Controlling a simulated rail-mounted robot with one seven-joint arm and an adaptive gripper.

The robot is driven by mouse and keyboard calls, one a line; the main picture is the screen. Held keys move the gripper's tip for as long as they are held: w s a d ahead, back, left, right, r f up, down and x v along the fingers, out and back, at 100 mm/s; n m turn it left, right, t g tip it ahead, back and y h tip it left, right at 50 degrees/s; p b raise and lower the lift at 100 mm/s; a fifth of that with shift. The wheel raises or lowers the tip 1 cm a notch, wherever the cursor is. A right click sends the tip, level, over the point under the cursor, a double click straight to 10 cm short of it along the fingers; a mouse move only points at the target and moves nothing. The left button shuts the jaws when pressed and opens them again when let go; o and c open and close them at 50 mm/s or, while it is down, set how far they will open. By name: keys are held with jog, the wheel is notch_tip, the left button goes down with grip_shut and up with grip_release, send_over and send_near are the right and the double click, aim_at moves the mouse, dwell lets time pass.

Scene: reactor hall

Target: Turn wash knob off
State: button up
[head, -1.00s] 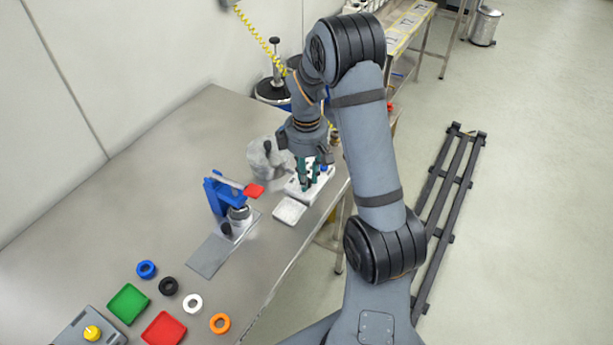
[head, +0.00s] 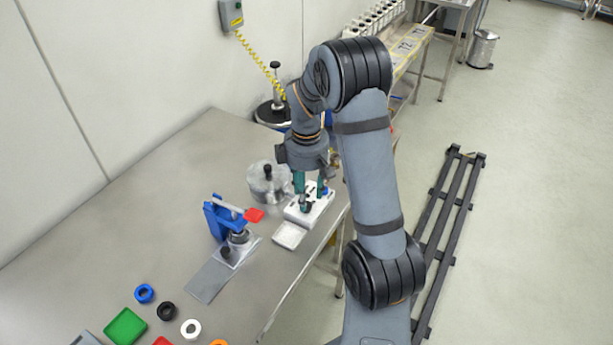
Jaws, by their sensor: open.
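My gripper (head: 311,186) points down over a small white block (head: 303,214) near the right edge of the steel table. Its teal fingers are apart, one on the left and one on the right, just above or at the block. A small dark piece (head: 305,203) stands on the block by the fingers. I cannot tell whether it is a knob or whether the fingers touch it. No label reading wash is legible. The corner of a grey box (head: 86,340) shows at the bottom left, mostly cut off.
A round metal vessel (head: 268,182) stands close left of my gripper. A white tray (head: 289,236) lies in front of the block. The table's middle is clear.

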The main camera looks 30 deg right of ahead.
aim_at(307, 204)
notch_tip(307, 204, up, 9)
jog(key=shift+f, duration=0.15)
dwell(0.5)
notch_tip(307, 204, down, 12)
jog(key=shift+r, duration=0.1)
dwell(0.4)
